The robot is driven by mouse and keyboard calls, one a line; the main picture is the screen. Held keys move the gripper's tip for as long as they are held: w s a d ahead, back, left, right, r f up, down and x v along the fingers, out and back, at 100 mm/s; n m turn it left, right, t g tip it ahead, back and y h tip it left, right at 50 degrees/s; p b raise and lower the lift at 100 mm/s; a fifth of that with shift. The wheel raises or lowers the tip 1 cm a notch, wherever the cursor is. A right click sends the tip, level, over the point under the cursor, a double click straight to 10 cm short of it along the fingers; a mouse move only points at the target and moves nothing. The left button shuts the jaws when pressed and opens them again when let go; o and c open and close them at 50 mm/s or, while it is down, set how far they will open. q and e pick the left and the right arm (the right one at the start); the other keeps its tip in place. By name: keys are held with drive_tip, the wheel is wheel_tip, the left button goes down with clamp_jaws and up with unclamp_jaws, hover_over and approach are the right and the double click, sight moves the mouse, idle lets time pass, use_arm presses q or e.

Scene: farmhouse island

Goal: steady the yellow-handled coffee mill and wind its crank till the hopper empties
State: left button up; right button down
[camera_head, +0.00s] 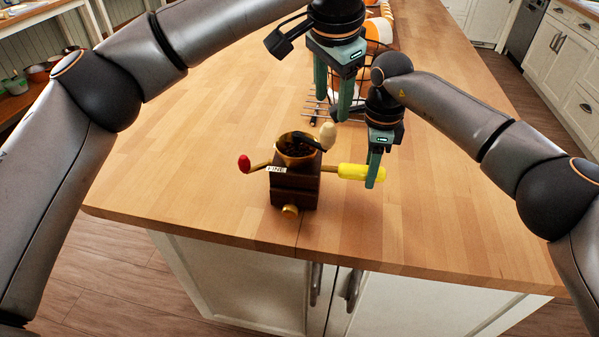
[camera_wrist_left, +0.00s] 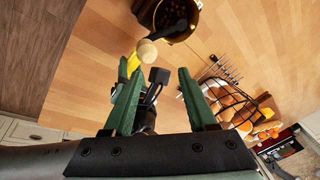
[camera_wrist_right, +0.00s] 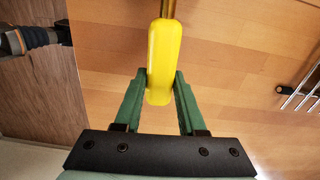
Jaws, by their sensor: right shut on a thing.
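The coffee mill (camera_head: 296,188) stands upright near the island's front edge, with a dark wooden body, a brass hopper and a label reading FINE. Its yellow handle (camera_head: 352,171) sticks out to the right. My right gripper (camera_head: 374,172) is shut on this handle, which also shows between its fingers in the right wrist view (camera_wrist_right: 163,60). A dark crank arm on top ends in a cream knob (camera_head: 328,132). The knob also shows in the left wrist view (camera_wrist_left: 147,50). My left gripper (camera_head: 332,105) is open and empty, above and behind the knob.
A rod with a red knob (camera_head: 244,163) sticks out of the mill's left side. A wire rack (camera_head: 318,106) and a wire basket with orange and white items (camera_wrist_left: 240,110) stand behind. The wooden worktop (camera_head: 180,150) is clear to the left and right.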

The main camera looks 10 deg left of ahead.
sight(328, 126)
use_arm(q)
drive_tip(key=shift+r, duration=0.1)
idle(0.7)
drive_tip(key=shift+s+f, duration=0.15)
drive_tip(key=shift+f, duration=1.6)
drive_tip(key=shift+s+f, duration=0.15)
drive_tip(key=shift+f, duration=1.6)
drive_tip(key=shift+c, duration=0.4)
drive_tip(key=shift+a, duration=0.1)
clamp_jaws()
